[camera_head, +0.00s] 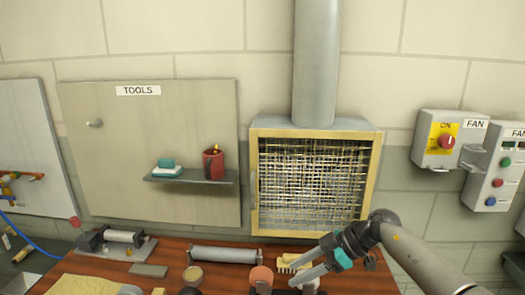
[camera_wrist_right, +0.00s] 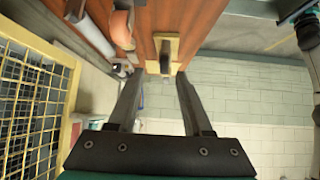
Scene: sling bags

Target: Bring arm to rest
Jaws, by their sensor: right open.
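My right arm comes in from the lower right in the head view. Its gripper (camera_head: 285,275) has two grey fingers and a teal part, and points left over the wooden table (camera_head: 170,262). In the right wrist view the fingers of the gripper (camera_wrist_right: 162,74) are spread apart, with nothing visible between them. Beyond the tips is a pale block (camera_wrist_right: 174,62) with a dark part on it, at the table's edge; I cannot tell any contact. My left gripper is not in view.
A yellow-framed mesh box (camera_head: 255,190) stands behind the table. A grey roller (camera_head: 222,254), an orange round piece (camera_head: 261,276) and a brush-like piece (camera_head: 291,261) lie near the fingers. Fan control boxes (camera_head: 437,140) are on the wall at right.

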